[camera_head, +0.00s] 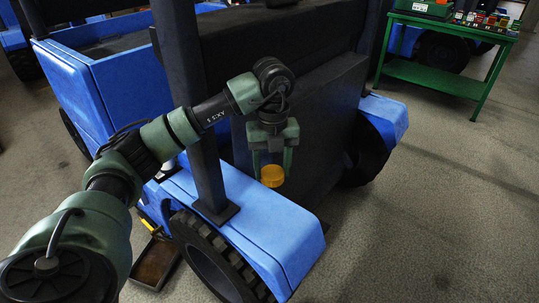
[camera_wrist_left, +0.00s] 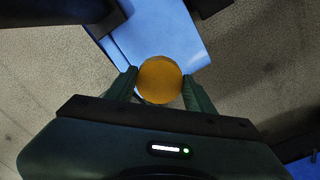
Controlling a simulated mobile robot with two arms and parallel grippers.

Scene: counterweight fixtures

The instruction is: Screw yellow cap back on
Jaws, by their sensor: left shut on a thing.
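The yellow cap (camera_head: 272,176) is held between the fingertips of my left gripper (camera_head: 272,166), which points down in the head view. In the left wrist view the round cap (camera_wrist_left: 160,80) sits between both green fingers of the left gripper (camera_wrist_left: 159,84). The cap is in the air beside the dark body of a blue vehicle, past the inner edge of its blue fender (camera_head: 262,225). The opening that the cap fits is not clearly visible. My right gripper is not in view.
A dark upright post (camera_head: 205,165) rises from the fender close to my left arm. A black wheel (camera_head: 215,262) is below it. A green table (camera_head: 447,60) with bins stands at the back right. A dark tray (camera_head: 155,262) lies on the floor. The floor at right is clear.

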